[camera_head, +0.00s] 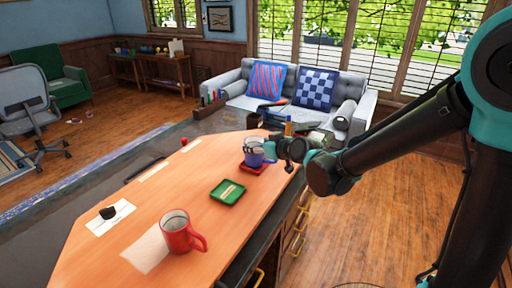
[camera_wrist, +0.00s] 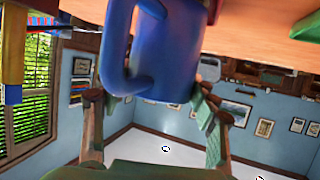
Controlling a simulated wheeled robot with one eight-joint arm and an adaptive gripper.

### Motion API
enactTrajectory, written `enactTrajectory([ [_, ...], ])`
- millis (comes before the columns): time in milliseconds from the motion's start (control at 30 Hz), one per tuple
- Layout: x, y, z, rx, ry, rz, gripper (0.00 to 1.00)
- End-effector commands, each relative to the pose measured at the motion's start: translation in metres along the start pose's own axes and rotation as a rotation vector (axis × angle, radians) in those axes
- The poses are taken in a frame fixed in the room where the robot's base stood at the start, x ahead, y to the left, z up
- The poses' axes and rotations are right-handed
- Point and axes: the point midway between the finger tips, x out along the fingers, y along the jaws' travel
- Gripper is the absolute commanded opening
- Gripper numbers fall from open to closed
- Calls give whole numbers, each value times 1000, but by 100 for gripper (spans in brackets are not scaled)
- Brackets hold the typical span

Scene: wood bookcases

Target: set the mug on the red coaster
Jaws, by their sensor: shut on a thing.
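A blue mug (camera_head: 253,153) is over the red coaster (camera_head: 252,169) near the table's far right edge. My gripper (camera_head: 272,150) reaches it from the right and is shut on it. In the wrist view, which looks inverted, the blue mug (camera_wrist: 172,50) sits between my gripper's fingers (camera_wrist: 150,98), with its handle to the left. A red edge of the coaster (camera_wrist: 213,10) shows beside the mug at the top. The mug looks upright; I cannot tell whether its base touches the coaster.
A green coaster (camera_head: 227,191) lies nearer on the orange tabletop (camera_head: 120,248). A red mug (camera_head: 176,236) stands nearer still. A dark object (camera_head: 107,213) lies on a white card at the left. Pencils in a holder (camera_head: 288,128) stand behind my gripper. The tabletop's middle left is mostly clear.

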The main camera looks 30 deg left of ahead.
Motion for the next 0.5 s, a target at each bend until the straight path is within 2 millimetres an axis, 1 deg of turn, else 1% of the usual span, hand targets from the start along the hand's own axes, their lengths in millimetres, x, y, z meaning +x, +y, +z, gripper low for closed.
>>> enactTrajectory([
  [100,2,0,6,0,1,0,21],
  [467,4,0,9,0,0,0,21],
  [500,3,0,8,0,0,0,65],
])
